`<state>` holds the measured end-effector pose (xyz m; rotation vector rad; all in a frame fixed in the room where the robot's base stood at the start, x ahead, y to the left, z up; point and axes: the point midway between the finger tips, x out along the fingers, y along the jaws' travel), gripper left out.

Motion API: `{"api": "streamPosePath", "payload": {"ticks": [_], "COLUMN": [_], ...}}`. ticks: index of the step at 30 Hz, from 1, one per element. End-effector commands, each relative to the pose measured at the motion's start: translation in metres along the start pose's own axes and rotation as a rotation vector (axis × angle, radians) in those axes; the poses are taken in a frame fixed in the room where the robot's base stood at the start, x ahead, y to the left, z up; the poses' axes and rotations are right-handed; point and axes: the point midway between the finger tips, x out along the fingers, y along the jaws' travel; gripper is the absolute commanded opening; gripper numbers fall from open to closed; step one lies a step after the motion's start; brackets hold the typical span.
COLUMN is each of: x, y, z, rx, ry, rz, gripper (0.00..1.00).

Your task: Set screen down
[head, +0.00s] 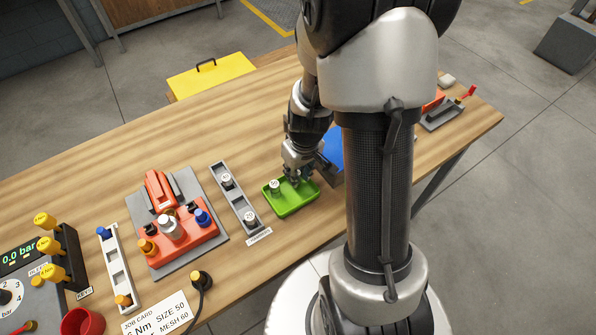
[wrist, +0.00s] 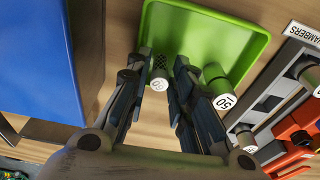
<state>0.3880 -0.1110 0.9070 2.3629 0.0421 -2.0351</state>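The screen (wrist: 159,73) is a small dark mesh cylinder with a white numbered end. It sits between my gripper's fingertips (wrist: 162,66) in the wrist view, and my gripper appears shut on it. The green tray (wrist: 254,38) lies beneath it; I cannot tell whether the screen touches the tray floor. In the head view my gripper (head: 295,178) reaches down over the back of the tray (head: 292,206), and the screen is hidden there. A green and white cylinder marked 50 (wrist: 222,97) stands in the tray beside my right finger.
A blue box (head: 333,147) stands close right of the tray. Left of it are a grey rack (head: 237,207) with white-topped pieces and a red fixture (head: 182,238) on a grey plate. Bare wood lies behind the tray.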

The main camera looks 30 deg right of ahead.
Motion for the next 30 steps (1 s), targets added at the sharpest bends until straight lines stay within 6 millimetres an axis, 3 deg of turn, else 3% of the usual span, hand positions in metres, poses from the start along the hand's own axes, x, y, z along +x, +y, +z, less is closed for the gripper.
{"api": "streamPosePath", "payload": {"ticks": [5, 15, 24, 28, 30], "x": [-0.013, -0.086, -0.122, -0.142, -0.164], "y": [0.0, 0.001, 0.0, -0.01, -0.022], "z": [-0.002, -0.002, -0.001, -0.002, -0.001], "rx": [0.0, 0.001, 0.0, -0.004, -0.006], "ry": [0.003, 0.005, 0.003, 0.021, 0.045], "rz": [0.001, 0.002, 0.001, 0.005, 0.01], "gripper": [0.21, 0.21, 0.21, 0.21, 0.21]}}
